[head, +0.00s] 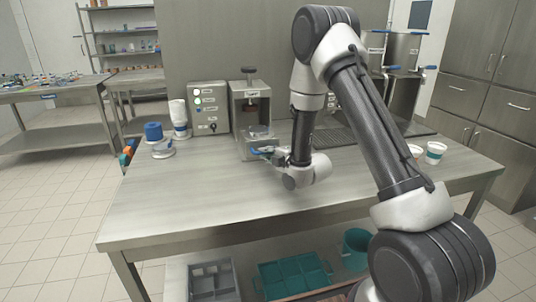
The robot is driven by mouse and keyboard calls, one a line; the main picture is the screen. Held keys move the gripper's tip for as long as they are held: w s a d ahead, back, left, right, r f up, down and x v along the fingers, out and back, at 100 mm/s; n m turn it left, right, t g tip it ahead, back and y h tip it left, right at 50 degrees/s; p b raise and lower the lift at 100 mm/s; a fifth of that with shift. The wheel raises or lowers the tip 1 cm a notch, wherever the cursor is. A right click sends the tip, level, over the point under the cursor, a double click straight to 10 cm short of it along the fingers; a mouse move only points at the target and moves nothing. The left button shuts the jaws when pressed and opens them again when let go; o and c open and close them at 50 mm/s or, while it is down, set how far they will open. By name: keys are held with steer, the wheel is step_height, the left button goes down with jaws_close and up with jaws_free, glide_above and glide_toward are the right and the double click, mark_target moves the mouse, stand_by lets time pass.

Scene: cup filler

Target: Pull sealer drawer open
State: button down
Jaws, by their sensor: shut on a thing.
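The sealer (238,106) is a grey metal box with a dark press head inside, standing at the back of the steel table in the head view. Its drawer (262,139) is low at the front, with a blue part (262,150) showing at its front edge. My gripper (274,153) is at this front edge, mostly hidden behind my wrist, and is shut on the drawer's handle. I cannot see the fingertips clearly. How far the drawer stands out is hard to tell.
A control box (209,108) with lit buttons stands left of the sealer. A white bottle (179,118) and blue roll (153,131) are further left. White cups (435,152) stand at the right. The table's front (190,205) is clear. Bins (295,275) sit below.

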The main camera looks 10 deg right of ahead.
steer(key=c, duration=1.5)
jaws_free()
steer(key=shift+v, duration=3.75)
